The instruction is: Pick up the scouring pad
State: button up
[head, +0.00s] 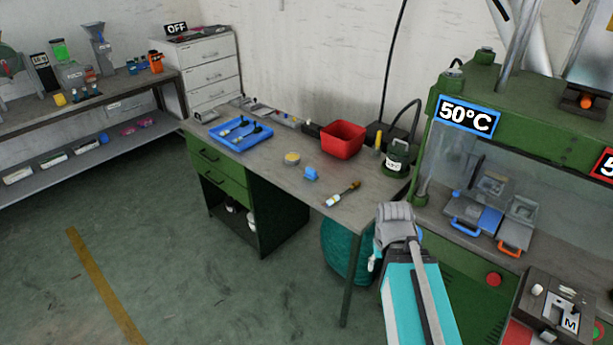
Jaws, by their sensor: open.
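A small blue block-like piece (311,173) lies on the workbench near its front edge. A round yellowish piece (292,158) lies just behind it to the left. Either could be the scouring pad; at this size I cannot tell which. Both lie apart from my arm, which rises at the lower right, in front of the bench's right end. My gripper's fingers cannot be made out, and nothing on the bench is being touched.
The workbench (270,182) also carries a blue tray (241,148) with tools, a red bin (343,139), a brush (342,195) and a green canister (397,158). A green press machine (450,100) stands close on the right. The floor (180,270) in front is clear.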

aim_at(310, 175)
jog(key=z, duration=0.1)
jog(key=i, duration=0.95)
jog(key=u, duration=0.05)
